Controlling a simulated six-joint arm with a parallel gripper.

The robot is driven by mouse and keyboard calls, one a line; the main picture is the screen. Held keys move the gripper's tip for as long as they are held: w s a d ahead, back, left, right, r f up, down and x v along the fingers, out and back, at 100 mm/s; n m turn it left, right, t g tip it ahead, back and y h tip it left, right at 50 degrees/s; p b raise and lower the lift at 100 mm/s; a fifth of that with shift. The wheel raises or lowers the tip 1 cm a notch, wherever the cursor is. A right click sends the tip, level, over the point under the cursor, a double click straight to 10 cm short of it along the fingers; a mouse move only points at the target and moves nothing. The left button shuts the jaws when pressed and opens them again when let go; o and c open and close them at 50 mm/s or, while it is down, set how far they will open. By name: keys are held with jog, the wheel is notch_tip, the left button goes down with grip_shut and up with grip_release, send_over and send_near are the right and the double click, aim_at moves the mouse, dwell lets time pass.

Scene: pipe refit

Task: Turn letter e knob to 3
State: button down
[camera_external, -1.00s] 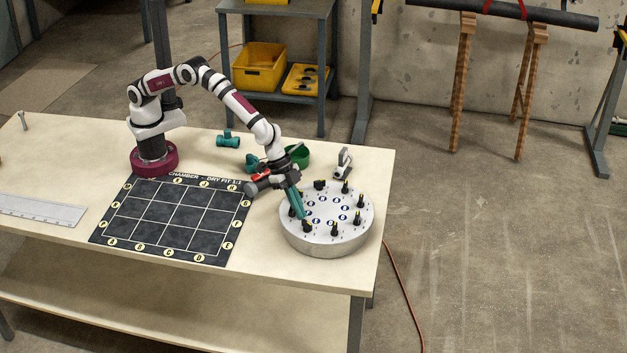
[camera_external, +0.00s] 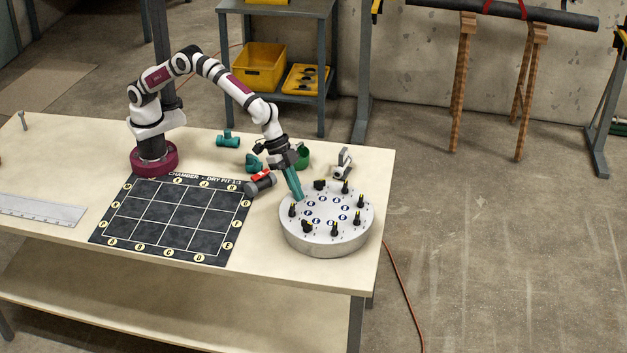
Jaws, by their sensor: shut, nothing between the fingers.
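A round silver dial plate (camera_external: 327,241) sits on the right part of the table. Several black knobs stand in a ring on its top, such as a front knob (camera_external: 307,228), a left knob (camera_external: 292,210) and a right knob (camera_external: 360,201). Blue-and-white round marks show inside the ring. The letters and numbers are too small to read, so I cannot tell which knob is e. My gripper (camera_external: 300,199) is shut with nothing in it. Its teal fingers point down at the plate's back left, between the left knob and a back knob (camera_external: 319,185).
A grey cylinder with a red part (camera_external: 261,182) lies left of the plate. Teal pipe fittings (camera_external: 228,139), a green round part (camera_external: 302,156) and a grey-white tool (camera_external: 343,162) stand behind. A black grid mat (camera_external: 170,215) lies left. The table's front right is clear.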

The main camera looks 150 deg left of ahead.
aim_at(307, 226)
jog(key=d+f, duration=0.1)
jog(key=f, duration=0.3)
jog(key=w+d+f, duration=0.1)
jog(key=f, duration=0.1)
jog(key=shift+d, duration=0.3)
jog(key=shift+w+a, duration=0.2)
dwell(0.6)
jog(key=shift+s+a, duration=0.2)
jog(key=shift+a, duration=0.15)
jog(key=shift+s+a, duration=0.1)
jog(key=shift+a, duration=0.65)
dwell(0.4)
